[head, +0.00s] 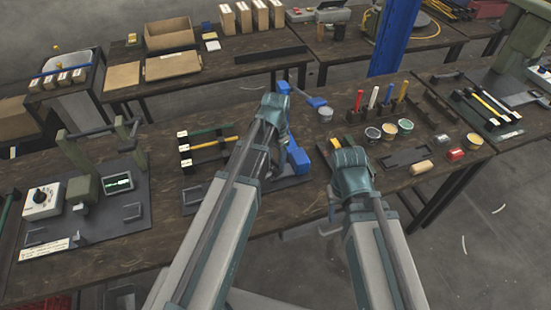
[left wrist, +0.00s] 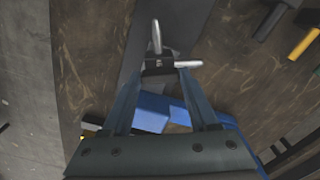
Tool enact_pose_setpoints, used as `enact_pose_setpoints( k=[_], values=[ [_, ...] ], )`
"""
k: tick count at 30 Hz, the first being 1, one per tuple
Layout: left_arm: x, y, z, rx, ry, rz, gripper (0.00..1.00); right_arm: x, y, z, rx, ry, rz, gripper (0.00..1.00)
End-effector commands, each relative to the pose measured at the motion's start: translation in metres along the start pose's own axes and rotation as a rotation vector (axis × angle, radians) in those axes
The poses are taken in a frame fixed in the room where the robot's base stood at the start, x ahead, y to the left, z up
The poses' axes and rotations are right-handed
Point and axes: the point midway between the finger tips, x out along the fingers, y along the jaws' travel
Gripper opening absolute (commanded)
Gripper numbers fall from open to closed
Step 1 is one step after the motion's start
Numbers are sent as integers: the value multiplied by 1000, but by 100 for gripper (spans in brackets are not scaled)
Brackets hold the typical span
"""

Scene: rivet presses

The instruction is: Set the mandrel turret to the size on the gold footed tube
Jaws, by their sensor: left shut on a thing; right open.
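The mandrel turret (left wrist: 160,66) shows in the left wrist view as a dark hub with one silver pin pointing up and another pointing right. My left gripper (left wrist: 160,73) is shut on the hub, one finger on each side. In the head view my left gripper (head: 274,104) is beside the blue press (head: 298,158), and its fingers and the turret are hidden. My right gripper (head: 350,172) is open at the bench's front, its fingers mostly hidden. A gold upright tube (head: 402,91) stands at the right end of a row of coloured ones. No size on it is readable.
A press with a white dial box (head: 42,201) stands at the left. A rack of coloured bars (head: 210,146) sits left of my left arm. Several small tins (head: 389,130) are right of my right gripper. A green press (head: 522,40) stands at the far right.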

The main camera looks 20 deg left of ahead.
Motion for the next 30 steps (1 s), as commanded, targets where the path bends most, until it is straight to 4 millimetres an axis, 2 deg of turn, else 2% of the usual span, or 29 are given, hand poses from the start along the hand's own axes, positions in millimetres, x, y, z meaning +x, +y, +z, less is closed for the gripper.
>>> enact_pose_setpoints(
  k=[6, 15, 30],
  values=[
    [0, 0, 0, 184, 0, 0, 4, 0, 0, 0, 0, 0, 0, 50],
    [0, 0, 0, 367, 0, 0, 4, 0, 0, 0, 0, 0, 0, 50],
    [0, 0, 0, 465, -1, 0, 4, 0, 0, 0, 0, 0, 0, 50]
  ],
)
